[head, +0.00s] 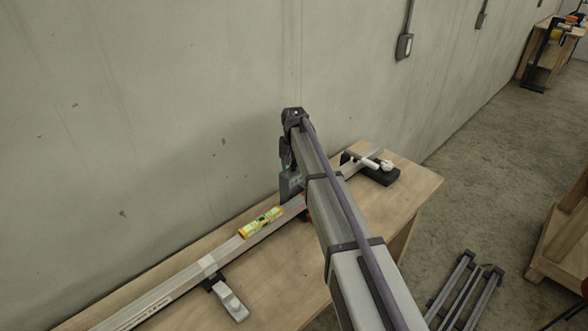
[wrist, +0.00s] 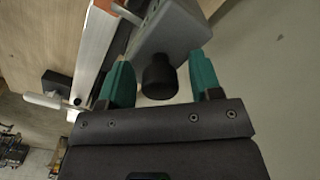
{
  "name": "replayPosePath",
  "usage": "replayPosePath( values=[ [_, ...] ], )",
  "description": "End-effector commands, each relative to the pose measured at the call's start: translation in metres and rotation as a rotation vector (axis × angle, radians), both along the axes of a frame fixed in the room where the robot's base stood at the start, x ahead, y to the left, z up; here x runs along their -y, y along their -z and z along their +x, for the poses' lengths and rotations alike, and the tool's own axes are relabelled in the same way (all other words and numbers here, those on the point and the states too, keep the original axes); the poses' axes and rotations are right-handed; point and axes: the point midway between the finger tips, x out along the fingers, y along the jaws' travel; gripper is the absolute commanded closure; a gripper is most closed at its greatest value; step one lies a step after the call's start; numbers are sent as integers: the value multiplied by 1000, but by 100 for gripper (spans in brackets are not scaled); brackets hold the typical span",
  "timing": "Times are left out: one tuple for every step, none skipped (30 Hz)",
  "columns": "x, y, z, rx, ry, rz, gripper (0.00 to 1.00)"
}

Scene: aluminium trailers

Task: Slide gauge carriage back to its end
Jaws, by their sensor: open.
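The gauge carriage (wrist: 172,32) is a grey block beside the pale rail in the wrist view. A black round knob (wrist: 159,78) sticks out of it toward my gripper. My gripper (wrist: 160,68) is open, with one teal finger on each side of the knob. A gap shows between the knob and each finger. In the head view the long aluminium rail (head: 165,288) runs along the bench from lower left to upper right. My arm hides most of the carriage and fingers there.
An orange-yellow level (head: 262,222) lies on the rail, left of my arm. A grey clamp (head: 230,302) sits at the bench's front side. A black block with a white handle (head: 380,174) stands at the rail's far end. The concrete wall (head: 150,120) is close behind.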

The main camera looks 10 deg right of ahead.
Motion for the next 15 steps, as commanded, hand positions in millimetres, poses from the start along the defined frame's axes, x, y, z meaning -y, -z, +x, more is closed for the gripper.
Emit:
replayPosePath(
  values=[
    [0,-1,0,0,0,0,42],
    [0,-1,0,0,0,0,43],
    [0,-1,0,0,0,0,47],
    [0,-1,0,0,0,0,50],
    [0,-1,0,0,0,0,53],
    [0,-1,0,0,0,0,57],
    [0,-1,0,0,0,0,60],
    [0,-1,0,0,0,0,63],
    [0,-1,0,0,0,0,66],
    [0,-1,0,0,0,0,69],
    [0,-1,0,0,0,0,72],
    [0,-1,0,0,0,0,76],
    [0,-1,0,0,0,0,79],
    [0,-1,0,0,0,0,82],
    [0,-1,0,0,0,0,86]
  ],
)
